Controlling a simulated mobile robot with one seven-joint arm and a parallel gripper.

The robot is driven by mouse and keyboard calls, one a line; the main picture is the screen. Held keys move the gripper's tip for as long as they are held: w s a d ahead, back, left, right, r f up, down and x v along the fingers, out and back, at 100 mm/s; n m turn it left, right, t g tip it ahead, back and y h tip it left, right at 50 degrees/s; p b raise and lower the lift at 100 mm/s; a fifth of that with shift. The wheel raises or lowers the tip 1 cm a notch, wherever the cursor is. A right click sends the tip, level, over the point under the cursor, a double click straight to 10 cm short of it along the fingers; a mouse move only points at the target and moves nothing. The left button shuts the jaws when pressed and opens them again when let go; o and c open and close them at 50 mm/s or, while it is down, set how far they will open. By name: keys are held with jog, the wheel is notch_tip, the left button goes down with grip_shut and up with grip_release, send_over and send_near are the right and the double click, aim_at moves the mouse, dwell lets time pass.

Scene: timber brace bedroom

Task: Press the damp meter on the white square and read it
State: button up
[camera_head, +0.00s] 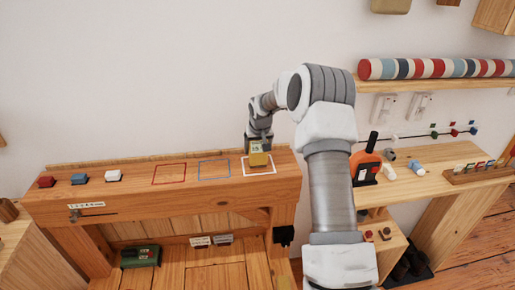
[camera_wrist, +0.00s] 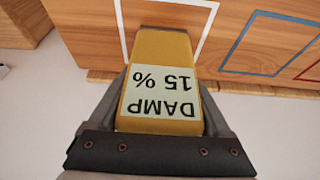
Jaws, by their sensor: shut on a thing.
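The damp meter (camera_head: 258,156) is a yellow block held in my gripper (camera_head: 259,145) over the white square (camera_head: 273,172) on the wooden beam. In the wrist view the meter (camera_wrist: 158,85) fills the space between my fingers (camera_wrist: 165,95), and its pale display reads "DAMP 15 %", upside down. Its far end lies inside the white outline (camera_wrist: 122,30) in that view and seems to meet the wood. Whether it truly touches is hard to tell. My gripper is shut on the meter.
Left of the white square are a blue square (camera_head: 214,169) and a red square (camera_head: 169,174). Red, blue and white blocks (camera_head: 113,175) stand at the beam's left end. An orange tool (camera_head: 366,166) stands on the right bench. A striped roll (camera_head: 436,68) lies on the shelf above.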

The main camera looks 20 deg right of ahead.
jog(key=shift+r+p, duration=1.8)
jog(key=shift+r, duration=1.75)
jog(key=shift+s+d+b, duration=0.15)
jog(key=shift+d+b, duration=0.15)
jog(key=shift+d, duration=0.05)
jog(key=s+d+r+b, duration=0.4)
jog(key=s+d, duration=0.3)
jog(key=d, duration=0.1)
jog(key=shift+w+a+f+p, duration=0.3)
jog(key=shift+w+a+f, duration=1.05)
jog(key=shift+f, duration=0.45)
jog(key=shift+w+a+f+p, duration=0.35)
jog(key=shift+w+a+f, duration=0.75)
jog(key=shift+a+f, duration=0.55)
jog(key=shift+w+a+f+p, duration=0.3)
jog(key=shift+w+a+f, duration=1)
jog(key=shift+f, duration=0.6)
jog(key=shift+s, duration=0.1)
